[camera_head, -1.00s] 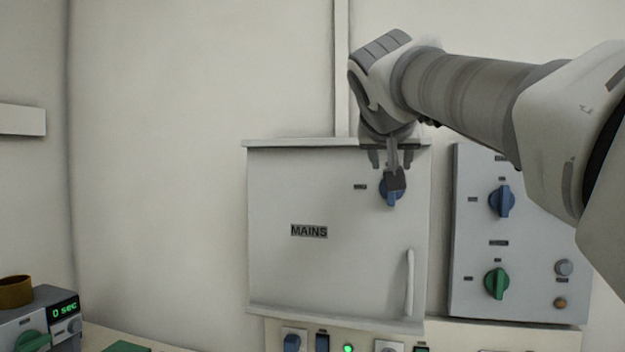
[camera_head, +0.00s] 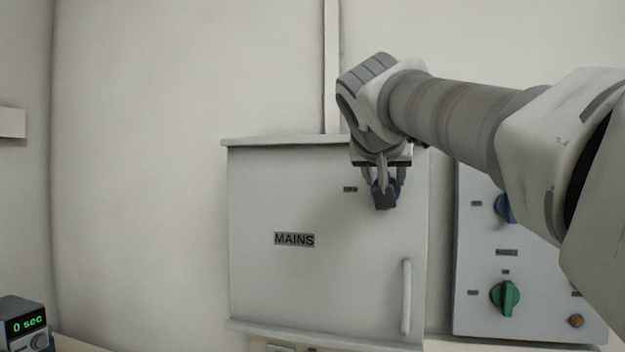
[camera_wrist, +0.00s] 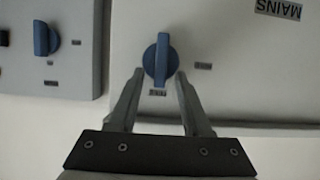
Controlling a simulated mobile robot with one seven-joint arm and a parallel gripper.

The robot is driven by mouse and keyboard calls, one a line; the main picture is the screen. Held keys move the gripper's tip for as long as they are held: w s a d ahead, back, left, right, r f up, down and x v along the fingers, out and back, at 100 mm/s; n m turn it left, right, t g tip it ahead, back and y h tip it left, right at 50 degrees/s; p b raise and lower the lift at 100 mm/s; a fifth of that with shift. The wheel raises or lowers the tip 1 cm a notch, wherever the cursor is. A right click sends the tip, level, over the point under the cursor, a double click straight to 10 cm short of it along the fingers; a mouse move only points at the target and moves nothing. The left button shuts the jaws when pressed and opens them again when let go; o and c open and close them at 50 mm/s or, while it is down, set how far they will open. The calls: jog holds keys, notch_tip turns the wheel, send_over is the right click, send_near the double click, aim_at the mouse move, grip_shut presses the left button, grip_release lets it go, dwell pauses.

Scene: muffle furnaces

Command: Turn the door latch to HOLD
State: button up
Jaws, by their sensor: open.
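The grey door (camera_head: 300,285) marked MAINS carries a blue latch knob (camera_wrist: 160,50) near its upper right. In the wrist view the knob's grip bar stands upright, with small labels beside and below it, too blurred to read. My gripper (camera_wrist: 160,74) is open. Its fingertips lie on either side of the lower part of the bar, with small gaps visible. In the head view my gripper (camera_head: 383,192) is in front of the knob and mostly hides it. The MAINS label also shows in the wrist view (camera_wrist: 278,8).
A vertical bar handle (camera_head: 406,297) is on the door's lower right. To the right, a control panel (camera_head: 475,258) has a green knob (camera_head: 505,298) and a blue knob partly behind my arm. A timer (camera_head: 26,324) reading 0 sec stands at lower left.

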jog(key=shift+w, duration=0.1)
jog(key=shift+c, duration=0.3)
grip_shut()
dwell(0.4)
jog(key=shift+w+a+f+n+t+h+b, duration=0.15)
jog(key=shift+a+f+n+h, duration=0.3)
jog(key=shift+n+h, duration=1.3)
jog(key=shift+w+a+f+n+t+h+b, duration=0.15)
jog(key=shift+a+f+n+h, duration=0.45)
jog(key=shift+n, duration=2.1)
jog(key=shift+w+a+f+n+t+h, duration=0.1)
jog(key=shift+a+f+n+t+h, duration=0.15)
jog(key=shift+n+h, duration=1.55)
jog(key=shift+d+n+y, duration=0.1)
jog(key=shift+n+y, duration=0.35)
jog(key=shift+n, duration=0.2)
